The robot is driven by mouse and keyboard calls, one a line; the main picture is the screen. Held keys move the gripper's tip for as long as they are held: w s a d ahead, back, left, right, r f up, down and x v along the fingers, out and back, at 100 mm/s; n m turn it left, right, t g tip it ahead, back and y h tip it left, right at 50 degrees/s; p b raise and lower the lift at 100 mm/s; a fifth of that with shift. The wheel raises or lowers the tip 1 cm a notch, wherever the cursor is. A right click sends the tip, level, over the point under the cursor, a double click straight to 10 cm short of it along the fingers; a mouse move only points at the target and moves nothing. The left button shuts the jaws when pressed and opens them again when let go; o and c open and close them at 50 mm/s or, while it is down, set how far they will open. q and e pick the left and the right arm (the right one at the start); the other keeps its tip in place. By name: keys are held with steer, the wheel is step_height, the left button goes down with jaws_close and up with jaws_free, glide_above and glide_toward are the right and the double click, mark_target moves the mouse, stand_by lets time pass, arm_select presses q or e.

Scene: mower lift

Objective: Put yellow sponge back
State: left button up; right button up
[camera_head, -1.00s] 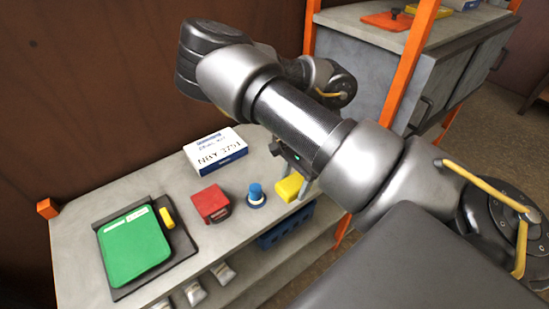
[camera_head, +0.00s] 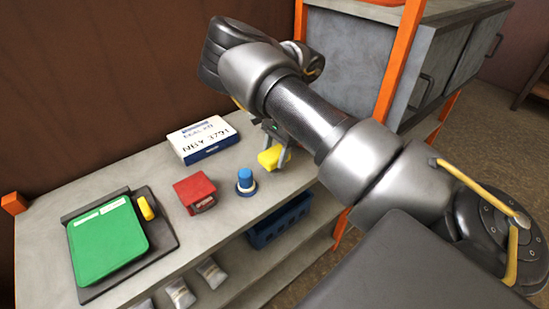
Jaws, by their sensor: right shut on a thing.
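The yellow sponge (camera_head: 271,159) is a small yellow block near the right end of the grey shelf top. My right gripper (camera_head: 275,150) reaches down from behind my arm and is shut on the sponge. Part of the fingers shows on both sides of it. I cannot tell whether the sponge touches the shelf top. My left gripper is not in view.
A blue crate (camera_head: 279,222) sits below. An orange post (camera_head: 399,60) rises at right.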

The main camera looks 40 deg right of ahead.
mark_target(275, 161)
steer(key=shift+f, duration=0.1)
step_height(275, 161, down, 4)
steer(key=b, duration=0.4)
steer(key=shift+w+d, duration=0.15)
steer(key=shift+r, duration=0.35)
steer(key=shift+f, duration=0.15)
steer(key=o, duration=1)
steer(key=shift+c, duration=0.2)
